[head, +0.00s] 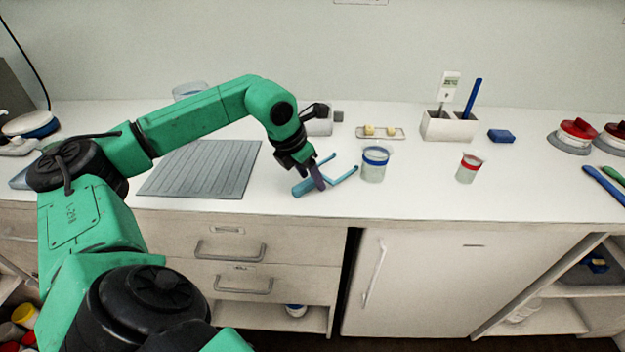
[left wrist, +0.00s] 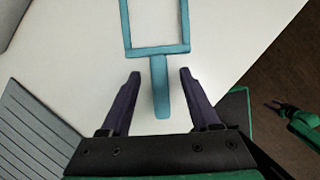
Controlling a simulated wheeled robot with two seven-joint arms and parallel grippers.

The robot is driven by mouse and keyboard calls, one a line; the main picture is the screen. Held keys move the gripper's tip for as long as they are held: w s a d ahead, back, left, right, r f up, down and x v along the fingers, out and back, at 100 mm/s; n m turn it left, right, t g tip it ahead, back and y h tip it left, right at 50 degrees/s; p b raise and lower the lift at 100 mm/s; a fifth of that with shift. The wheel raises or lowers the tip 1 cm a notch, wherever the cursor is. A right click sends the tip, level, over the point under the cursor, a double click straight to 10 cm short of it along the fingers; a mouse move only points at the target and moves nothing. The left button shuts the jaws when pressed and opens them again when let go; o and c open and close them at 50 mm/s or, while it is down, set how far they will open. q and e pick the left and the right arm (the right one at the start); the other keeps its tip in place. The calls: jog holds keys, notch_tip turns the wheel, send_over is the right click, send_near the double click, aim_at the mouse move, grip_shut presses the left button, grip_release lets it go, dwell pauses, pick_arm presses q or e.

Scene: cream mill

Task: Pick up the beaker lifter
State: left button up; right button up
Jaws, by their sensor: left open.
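The beaker lifter (head: 343,175) is a blue tool with a handle and a forked end, lying on the white counter. In the left wrist view its handle (left wrist: 161,88) lies between my two fingers, with bare counter visible on either side. Its squared fork (left wrist: 157,50) points away from the gripper. My left gripper (head: 318,180) is open and comes down over the handle; it also shows in the left wrist view (left wrist: 160,85). The fingers do not touch the handle in that view.
A blue-banded beaker (head: 375,165) stands just right of the fork. A red-banded beaker (head: 468,168) stands further right. A grey ribbed mat (head: 205,168) lies to the left. A white holder (head: 448,126) stands behind. The counter's front edge is close.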

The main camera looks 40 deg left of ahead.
pick_arm(q)
jog(key=shift+w+f, duration=0.15)
jog(key=shift+f, duration=0.15)
grip_shut()
jog(key=shift+r, duration=0.15)
